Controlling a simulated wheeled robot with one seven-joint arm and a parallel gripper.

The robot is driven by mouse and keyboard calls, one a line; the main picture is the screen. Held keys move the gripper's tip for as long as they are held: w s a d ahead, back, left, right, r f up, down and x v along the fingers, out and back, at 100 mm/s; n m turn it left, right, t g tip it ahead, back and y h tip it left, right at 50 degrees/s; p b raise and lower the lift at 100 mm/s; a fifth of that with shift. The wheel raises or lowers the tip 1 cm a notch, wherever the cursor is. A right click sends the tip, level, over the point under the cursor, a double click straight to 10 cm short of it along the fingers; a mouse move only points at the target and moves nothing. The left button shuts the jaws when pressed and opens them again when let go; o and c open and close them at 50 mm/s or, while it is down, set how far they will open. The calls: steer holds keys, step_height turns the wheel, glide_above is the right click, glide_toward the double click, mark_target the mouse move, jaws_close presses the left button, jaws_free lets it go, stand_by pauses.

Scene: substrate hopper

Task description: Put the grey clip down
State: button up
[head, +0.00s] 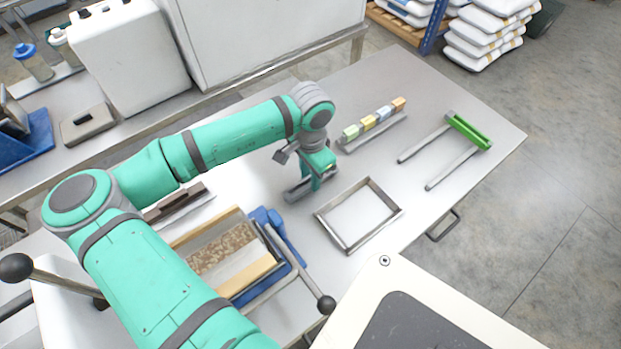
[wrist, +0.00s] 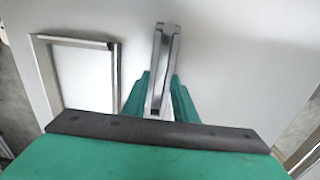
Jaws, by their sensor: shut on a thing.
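The grey clip (wrist: 165,50) is a long, narrow, channel-shaped piece. In the wrist view it runs away from me between the two teal fingers of my gripper (wrist: 159,88). My gripper is shut on it. In the head view my gripper (head: 318,178) points down over the steel table, with the grey clip (head: 297,192) at its fingertips, sticking out to the left. The clip is low over the table; I cannot tell whether it touches the top. The near end of the clip is hidden by my gripper.
An empty metal frame (head: 392,205) lies just right of the clip. Behind it stands a rack of coloured blocks (head: 368,124). A green-ended fork (head: 468,130) lies far right. A blue press with a wooden tray (head: 265,268) is in front.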

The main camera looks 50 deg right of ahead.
steer(key=shift+f, duration=0.65)
steer(key=shift+f, duration=0.1)
steer(key=o, duration=1)
